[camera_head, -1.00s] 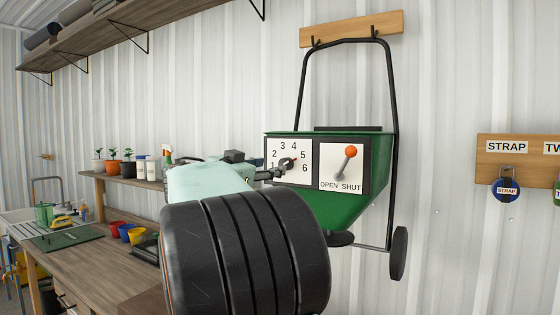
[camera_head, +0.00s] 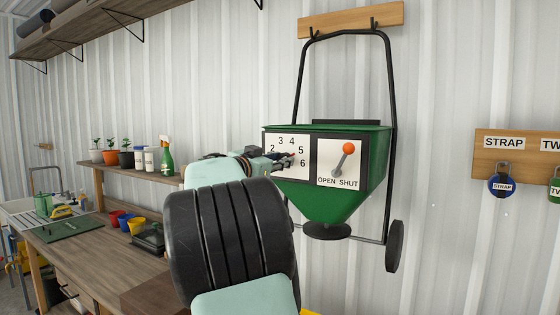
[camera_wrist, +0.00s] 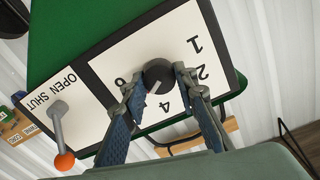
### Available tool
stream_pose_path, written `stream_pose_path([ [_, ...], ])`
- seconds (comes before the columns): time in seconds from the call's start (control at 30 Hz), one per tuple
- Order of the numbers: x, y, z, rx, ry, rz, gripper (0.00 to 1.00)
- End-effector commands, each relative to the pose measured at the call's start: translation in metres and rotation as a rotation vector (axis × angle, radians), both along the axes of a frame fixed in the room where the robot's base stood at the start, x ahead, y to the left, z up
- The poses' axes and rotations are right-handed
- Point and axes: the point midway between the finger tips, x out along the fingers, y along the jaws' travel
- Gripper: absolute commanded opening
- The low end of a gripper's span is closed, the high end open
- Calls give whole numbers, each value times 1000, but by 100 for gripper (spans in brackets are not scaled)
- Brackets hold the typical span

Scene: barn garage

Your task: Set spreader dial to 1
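The green spreader (camera_head: 325,205) hangs on the wall and has a white dial plate (camera_head: 273,142) numbered 1 to 6. Its dark round knob (camera_wrist: 158,77) sits at the middle of the plate in the wrist view. The knob's pale line points between 4 and 6, the 5 side. My gripper (camera_wrist: 154,78) is at the dial, its two fingers apart on either side of the knob. Whether they touch it is unclear. The fingers cover 3 and 5 in the wrist view. In the head view, my gripper (camera_head: 286,161) hides part of the dial.
An OPEN/SHUT lever with an orange ball (camera_head: 348,148) stands right beside the dial plate; it also shows in the wrist view (camera_wrist: 64,161). A workbench (camera_head: 110,265) with pots lies to the left. A strap board (camera_head: 510,168) hangs to the right.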

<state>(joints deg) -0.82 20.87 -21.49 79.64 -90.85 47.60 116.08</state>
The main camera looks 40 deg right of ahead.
Motion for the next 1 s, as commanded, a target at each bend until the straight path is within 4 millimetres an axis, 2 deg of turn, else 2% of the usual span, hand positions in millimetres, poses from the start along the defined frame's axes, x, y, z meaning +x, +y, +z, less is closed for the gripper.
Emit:
stream_pose_path([
  [0.03, 0, 0, 0, 0, 0, 0, 19],
  [0.2, 0, 0, 0, 0, 0, 0, 3],
  [0.57, 0, 0, -3, -28, 67, 0, 2],
  [1.0, 1, 0, -5, -164, 395, 1, 3],
])
